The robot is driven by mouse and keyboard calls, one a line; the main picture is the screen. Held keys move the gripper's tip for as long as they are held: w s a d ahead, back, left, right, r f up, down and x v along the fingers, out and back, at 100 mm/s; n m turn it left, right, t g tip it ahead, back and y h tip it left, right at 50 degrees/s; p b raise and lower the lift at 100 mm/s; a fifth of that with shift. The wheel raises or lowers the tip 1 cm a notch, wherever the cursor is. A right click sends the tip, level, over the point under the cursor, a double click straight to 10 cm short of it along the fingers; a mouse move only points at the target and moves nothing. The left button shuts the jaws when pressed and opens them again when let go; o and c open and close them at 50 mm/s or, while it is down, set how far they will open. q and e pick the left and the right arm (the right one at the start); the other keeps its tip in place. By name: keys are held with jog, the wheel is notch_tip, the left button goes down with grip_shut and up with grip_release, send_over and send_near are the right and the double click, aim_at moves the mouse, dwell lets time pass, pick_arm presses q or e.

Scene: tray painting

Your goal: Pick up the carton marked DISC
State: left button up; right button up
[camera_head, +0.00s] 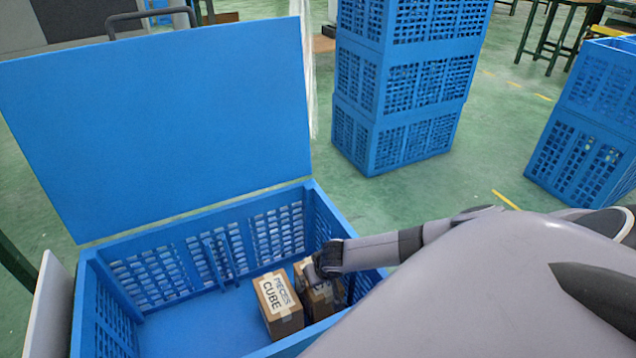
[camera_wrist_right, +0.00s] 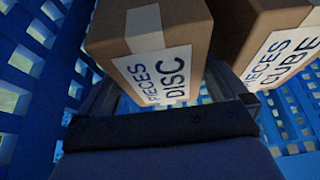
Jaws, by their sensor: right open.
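The brown carton marked PIECES DISC (camera_wrist_right: 145,40) fills the upper middle of the right wrist view, with pale tape and a white label. In the head view the same carton (camera_head: 318,303) stands in the blue crate's right corner, partly hidden by my right gripper (camera_head: 327,262). In the wrist view my right gripper (camera_wrist_right: 160,92) is open, with its dark fingers low at either side of the DISC carton. I cannot tell whether they touch it. A second carton marked PIECES CUBE (camera_head: 278,303) stands just left of it in the head view. My left gripper is not in view.
The blue crate (camera_head: 317,188) has slatted walls close to the cartons, and its lid (camera_head: 160,120) stands raised at the back. The crate floor left of the cartons is bare. Stacked blue crates (camera_head: 400,90) stand beyond, with more (camera_head: 585,130) at the right.

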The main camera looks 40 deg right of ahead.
jog(key=shift+c, duration=0.3)
jog(key=c, duration=1.5)
jog(key=shift+r, duration=0.1)
jog(key=shift+c, duration=0.2)
jog(key=shift+w+r, duration=0.1)
jog(key=shift+r, duration=0.05)
